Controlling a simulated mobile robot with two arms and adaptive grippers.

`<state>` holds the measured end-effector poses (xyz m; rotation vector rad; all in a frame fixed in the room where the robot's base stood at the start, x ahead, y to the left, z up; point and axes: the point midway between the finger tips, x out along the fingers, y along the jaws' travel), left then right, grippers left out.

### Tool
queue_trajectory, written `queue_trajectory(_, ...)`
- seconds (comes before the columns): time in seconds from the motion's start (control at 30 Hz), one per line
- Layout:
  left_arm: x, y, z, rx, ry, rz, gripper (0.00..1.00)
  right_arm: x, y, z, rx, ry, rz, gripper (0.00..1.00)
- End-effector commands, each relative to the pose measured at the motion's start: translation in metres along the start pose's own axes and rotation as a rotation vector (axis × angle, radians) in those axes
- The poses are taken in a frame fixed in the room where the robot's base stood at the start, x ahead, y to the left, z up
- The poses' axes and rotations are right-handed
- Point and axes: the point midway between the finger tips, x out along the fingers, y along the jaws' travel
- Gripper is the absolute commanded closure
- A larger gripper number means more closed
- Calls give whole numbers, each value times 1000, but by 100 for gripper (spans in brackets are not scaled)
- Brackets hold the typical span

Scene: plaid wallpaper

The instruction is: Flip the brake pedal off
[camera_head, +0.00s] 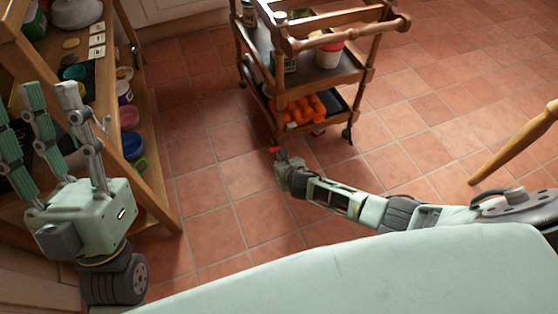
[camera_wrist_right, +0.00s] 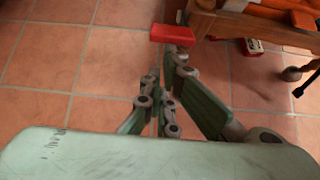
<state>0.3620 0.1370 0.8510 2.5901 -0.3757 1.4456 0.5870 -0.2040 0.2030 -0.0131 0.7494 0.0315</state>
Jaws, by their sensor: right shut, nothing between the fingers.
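The red brake pedal (camera_head: 275,150) juts out low at the trolley's near left leg. It also shows in the right wrist view (camera_wrist_right: 172,33) as a flat red plate just ahead of the fingertips. My right gripper (camera_head: 281,157) is shut and empty, low over the floor, with its tips at or very near the pedal. In the right wrist view the closed fingers (camera_wrist_right: 170,52) point at the pedal's near edge; I cannot tell whether they touch it. My left gripper (camera_head: 40,97) is raised at the left, its fingers spread and empty.
The wooden trolley (camera_head: 290,65) carries jars and orange items. A second red pedal (camera_wrist_right: 251,46) sits by another wheel. A wooden shelf (camera_head: 135,160) stands at the left and a wooden leg (camera_head: 515,145) at the right. Tiled floor around the trolley is clear.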

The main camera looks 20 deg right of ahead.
Motion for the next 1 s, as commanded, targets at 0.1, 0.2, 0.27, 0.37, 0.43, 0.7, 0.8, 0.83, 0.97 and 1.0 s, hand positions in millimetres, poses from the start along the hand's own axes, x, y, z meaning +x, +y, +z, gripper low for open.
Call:
queue_trajectory(0.1, 2, -4, 34, 10, -176, -5, 60, -6, 1, 6, -1, -2, 1, 100)
queue_trajectory(0.2, -3, -7, 60, 17, -310, -10, 60, -8, 1, 9, 0, -2, 2, 100)
queue_trajectory(0.27, -8, -9, 74, 20, -385, -13, 60, -9, 1, 11, 0, -2, 2, 100)
queue_trajectory(0.37, -18, -12, 95, 25, -502, -18, 60, -10, 1, 14, 0, -2, 2, 100)
queue_trajectory(0.43, -26, -14, 108, 28, -579, -22, 60, -12, 1, 16, -1, -1, 1, 100)
queue_trajectory(0.7, -66, -22, 149, 39, -873, -39, 60, -15, 1, 29, -1, -2, 1, 100)
queue_trajectory(0.8, -86, -25, 161, 42, -991, -46, 60, -17, 1, 34, -1, -2, 1, 100)
queue_trajectory(0.83, -93, -26, 164, 43, -1028, -49, 60, -17, 1, 36, -1, -2, 1, 100)
queue_trajectory(0.97, -124, -31, 175, 47, -1190, -61, 60, -19, 1, 43, -2, -2, 1, 100)
queue_trajectory(1.0, -134, -32, 177, 48, -1240, -65, 60, -20, 1, 45, -1, -2, 2, 100)
